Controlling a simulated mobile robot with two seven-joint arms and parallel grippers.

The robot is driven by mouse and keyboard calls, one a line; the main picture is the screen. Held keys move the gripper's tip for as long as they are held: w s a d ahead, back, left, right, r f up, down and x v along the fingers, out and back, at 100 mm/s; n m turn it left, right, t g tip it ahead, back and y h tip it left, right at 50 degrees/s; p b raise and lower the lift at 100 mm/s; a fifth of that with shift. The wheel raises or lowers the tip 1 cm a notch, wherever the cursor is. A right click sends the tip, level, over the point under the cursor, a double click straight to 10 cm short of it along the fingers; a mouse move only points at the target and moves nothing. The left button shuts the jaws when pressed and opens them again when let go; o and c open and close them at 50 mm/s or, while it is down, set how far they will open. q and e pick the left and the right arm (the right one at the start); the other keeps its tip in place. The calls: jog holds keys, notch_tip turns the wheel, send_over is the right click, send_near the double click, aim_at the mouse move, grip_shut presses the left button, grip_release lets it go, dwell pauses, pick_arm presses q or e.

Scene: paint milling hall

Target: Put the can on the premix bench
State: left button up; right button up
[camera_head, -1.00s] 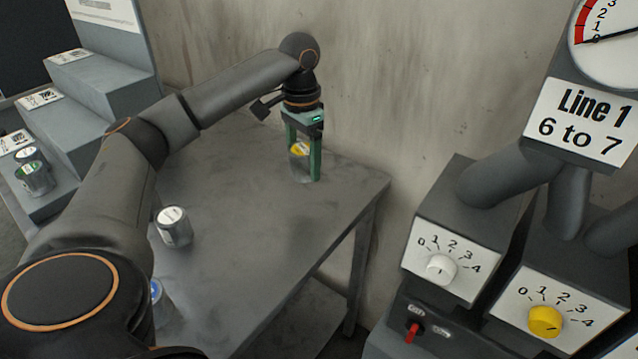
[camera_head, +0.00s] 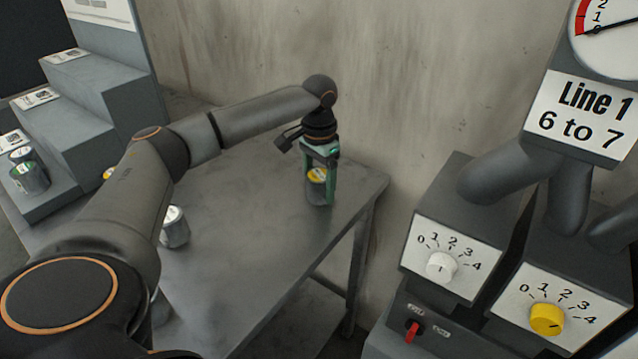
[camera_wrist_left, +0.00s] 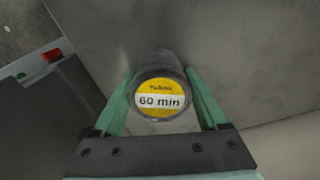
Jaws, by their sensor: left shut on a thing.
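A grey can with a yellow lid (camera_head: 317,185) is between the green fingers of my left gripper (camera_head: 319,190). The gripper is shut on it, at the far right part of the grey bench (camera_head: 260,225). In the left wrist view the can (camera_wrist_left: 160,98) shows its lid, which reads "60 min", with a finger on each side. The can is upright and low over the bench top; I cannot tell whether it touches. My right gripper is not in view.
A white-lidded can (camera_head: 174,228) stands on the bench, partly behind my left arm. Grey steps (camera_head: 85,135) at the left hold a green-labelled can (camera_head: 30,178). A control box (camera_head: 440,262) with knobs stands right of the bench. The bench's middle is clear.

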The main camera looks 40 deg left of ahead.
aim_at(319, 174)
pick_arm(q)
jog(key=o, duration=1.5)
notch_tip(319, 174, up, 12)
jog(key=shift+r+p, duration=0.1)
jog(key=shift+p, duration=0.65)
